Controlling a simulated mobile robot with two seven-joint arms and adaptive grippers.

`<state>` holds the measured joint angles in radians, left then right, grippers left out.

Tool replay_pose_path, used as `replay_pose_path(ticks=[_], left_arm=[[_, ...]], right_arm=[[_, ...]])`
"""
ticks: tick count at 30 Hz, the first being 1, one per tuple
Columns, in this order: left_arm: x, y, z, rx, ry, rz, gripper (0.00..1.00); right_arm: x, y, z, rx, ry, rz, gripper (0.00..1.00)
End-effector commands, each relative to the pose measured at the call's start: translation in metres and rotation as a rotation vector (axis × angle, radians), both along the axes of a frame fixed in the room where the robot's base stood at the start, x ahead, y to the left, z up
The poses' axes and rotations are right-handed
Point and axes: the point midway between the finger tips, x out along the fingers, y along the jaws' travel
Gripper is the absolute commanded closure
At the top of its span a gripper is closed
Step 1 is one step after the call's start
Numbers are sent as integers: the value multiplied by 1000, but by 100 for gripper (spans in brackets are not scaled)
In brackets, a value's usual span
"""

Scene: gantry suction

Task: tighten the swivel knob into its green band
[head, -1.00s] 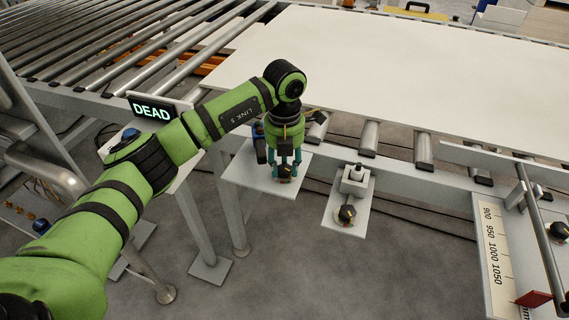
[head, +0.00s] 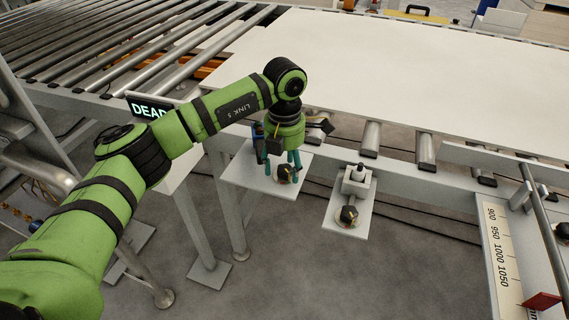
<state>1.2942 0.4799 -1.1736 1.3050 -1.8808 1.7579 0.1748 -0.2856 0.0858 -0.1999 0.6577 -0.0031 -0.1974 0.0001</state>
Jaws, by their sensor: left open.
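A black knob with a pale pointer (head: 285,173) sits on a white plate (head: 240,172) below the conveyor's edge. My left gripper (head: 282,176) points down over this knob, its teal fingers open on either side of it. A second black knob (head: 348,214) sits on another white plate (head: 338,226) to the right, below a small grey fitting. Which knob is the swivel knob I cannot tell. A green band cannot be made out clearly. My right gripper is not in view.
A large white panel (head: 390,75) lies on the conveyor rollers. A lit sign reading DEAD (head: 150,108) stands partly behind my left arm. A scale with a red pointer (head: 541,301) is at the right. Grey floor is free in front.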

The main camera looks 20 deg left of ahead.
Motion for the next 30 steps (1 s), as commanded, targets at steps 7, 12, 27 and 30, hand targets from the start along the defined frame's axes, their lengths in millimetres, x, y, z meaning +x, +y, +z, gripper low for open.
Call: replay_pose_path(ticks=[7, 12, 27, 30], left_arm=[[1, 0, 16, -1, -4, 1, 38], [1, 0, 51, -2, -6, 1, 38], [0, 0, 120, -1, -1, 0, 38], [0, 0, 121, 0, 0, 0, 38]], right_arm=[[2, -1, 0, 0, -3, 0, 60], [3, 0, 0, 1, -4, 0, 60], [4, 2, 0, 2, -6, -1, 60], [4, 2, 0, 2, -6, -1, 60]])
